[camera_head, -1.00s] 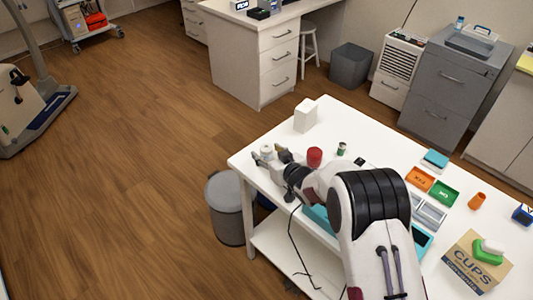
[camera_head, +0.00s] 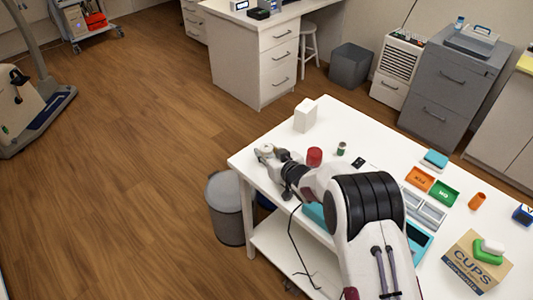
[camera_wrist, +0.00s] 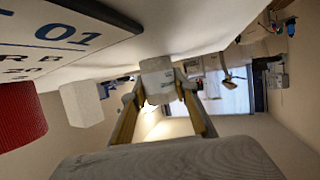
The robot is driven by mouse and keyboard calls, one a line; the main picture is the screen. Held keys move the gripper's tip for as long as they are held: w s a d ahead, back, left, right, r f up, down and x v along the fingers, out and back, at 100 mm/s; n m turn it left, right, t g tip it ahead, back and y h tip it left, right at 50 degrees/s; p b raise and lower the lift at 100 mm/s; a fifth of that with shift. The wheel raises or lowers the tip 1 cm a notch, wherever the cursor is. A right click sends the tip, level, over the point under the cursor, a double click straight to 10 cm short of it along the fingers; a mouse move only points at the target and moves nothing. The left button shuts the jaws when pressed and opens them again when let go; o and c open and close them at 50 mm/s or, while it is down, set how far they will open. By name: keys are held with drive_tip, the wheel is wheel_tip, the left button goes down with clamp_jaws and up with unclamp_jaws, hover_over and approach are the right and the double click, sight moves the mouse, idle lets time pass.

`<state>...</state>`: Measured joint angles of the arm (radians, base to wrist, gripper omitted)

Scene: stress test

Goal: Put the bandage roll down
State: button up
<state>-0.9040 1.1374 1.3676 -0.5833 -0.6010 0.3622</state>
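The bandage roll (camera_head: 266,150) is a small white cylinder at the far left corner of the white table (camera_head: 340,125). In the wrist view the bandage roll (camera_wrist: 157,80) sits between the tips of my gripper's two yellowish fingers (camera_wrist: 158,88). Both tips look to touch its sides, so my gripper appears shut on it. In the head view my gripper (camera_head: 268,154) is at the roll, low over the tabletop. The roll looks at or very near the table surface; I cannot tell whether it touches.
A red cylinder (camera_head: 314,157) and a white box (camera_head: 305,115) stand close by; a small jar (camera_head: 341,148) is farther right. An orange tray (camera_head: 419,179) and a green tray (camera_head: 444,193) lie at right. The table edge is close to the roll; a grey bin (camera_head: 228,212) stands below.

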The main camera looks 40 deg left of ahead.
sight(266, 146)
drive_tip(key=shift+r, duration=0.15)
drive_tip(key=shift+c, duration=0.4)
drive_tip(key=shift+r, duration=4.85)
drive_tip(key=shift+r, duration=0.15)
